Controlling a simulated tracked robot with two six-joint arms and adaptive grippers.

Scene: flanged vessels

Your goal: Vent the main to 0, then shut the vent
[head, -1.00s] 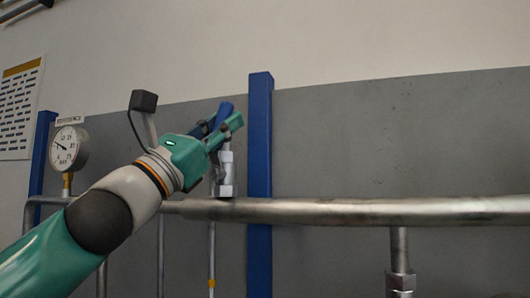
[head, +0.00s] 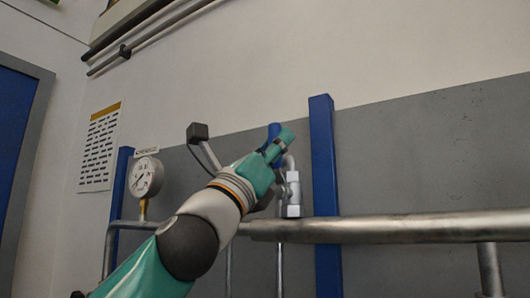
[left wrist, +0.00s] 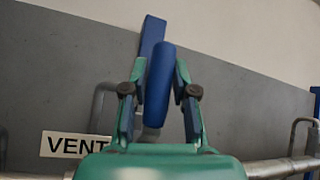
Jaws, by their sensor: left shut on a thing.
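The vent valve has a blue handle (head: 274,131) above a silver body (head: 293,192), beside a blue post. My left gripper (head: 277,147) is at the handle in the head view. In the left wrist view the blue handle (left wrist: 159,85) stands between the two green fingers of my left gripper (left wrist: 160,72), which is shut on it. A white VENT sign (left wrist: 70,145) shows at the lower left there. The round pressure gauge (head: 145,177) stands at the left on the main. Its needle seems to point to the lower left, but the figures are too small to read. My right gripper is not in view.
The main pipe (head: 400,228) runs across in front of the grey panel. A blue post (head: 324,190) stands just right of the valve. A notice (head: 99,150) hangs on the wall.

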